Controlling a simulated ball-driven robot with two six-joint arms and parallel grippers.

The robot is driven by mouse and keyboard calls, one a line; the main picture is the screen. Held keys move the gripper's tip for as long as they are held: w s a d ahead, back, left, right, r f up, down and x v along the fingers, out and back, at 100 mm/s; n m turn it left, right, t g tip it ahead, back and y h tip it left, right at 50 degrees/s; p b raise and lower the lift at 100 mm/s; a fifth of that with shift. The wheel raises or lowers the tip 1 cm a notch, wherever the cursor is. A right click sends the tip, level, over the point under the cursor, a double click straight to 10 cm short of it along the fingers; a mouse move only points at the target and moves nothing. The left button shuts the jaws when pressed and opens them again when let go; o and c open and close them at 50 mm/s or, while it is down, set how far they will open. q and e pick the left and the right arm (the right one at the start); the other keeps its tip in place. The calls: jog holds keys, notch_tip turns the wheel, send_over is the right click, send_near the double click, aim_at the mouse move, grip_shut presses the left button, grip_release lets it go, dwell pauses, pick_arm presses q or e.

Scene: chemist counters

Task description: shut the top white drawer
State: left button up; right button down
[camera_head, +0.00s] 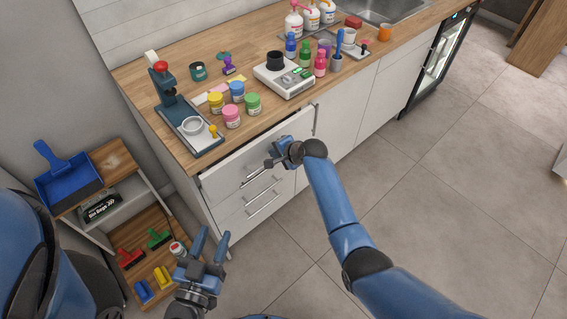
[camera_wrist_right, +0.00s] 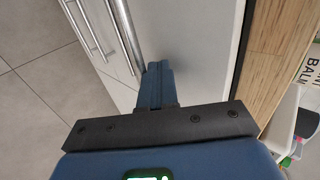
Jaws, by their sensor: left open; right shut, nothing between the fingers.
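The top white drawer (camera_head: 225,172) is under the wooden counter in the head view. It stands a little way out, with a narrow gap between its upper edge and the counter. My right gripper (camera_head: 254,166) is shut and empty at the drawer's front, beside its bar handle. In the right wrist view its shut fingers (camera_wrist_right: 155,72) point at the white front (camera_wrist_right: 195,35), close to a metal handle (camera_wrist_right: 128,32). I cannot tell whether they touch. My left gripper (camera_head: 210,242) is open and empty, lower down, left of the drawers.
A lower drawer (camera_head: 235,222) sits below. Several coloured jars (camera_head: 232,116), a press (camera_head: 180,115) and a scale (camera_head: 284,78) stand on the counter (camera_head: 140,93). A small wooden shelf (camera_head: 118,158) with brushes stands at left. The floor (camera_head: 430,175) at right is clear.

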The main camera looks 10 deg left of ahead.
jog(key=shift+w+a+b, duration=0.55)
jog(key=shift+w+a, duration=0.15)
jog(key=shift+a, duration=0.15)
jog(key=shift+w+a, duration=0.2)
jog(key=shift+a, duration=0.1)
jog(key=shift+d+r, duration=0.1)
jog(key=shift+r, duration=0.1)
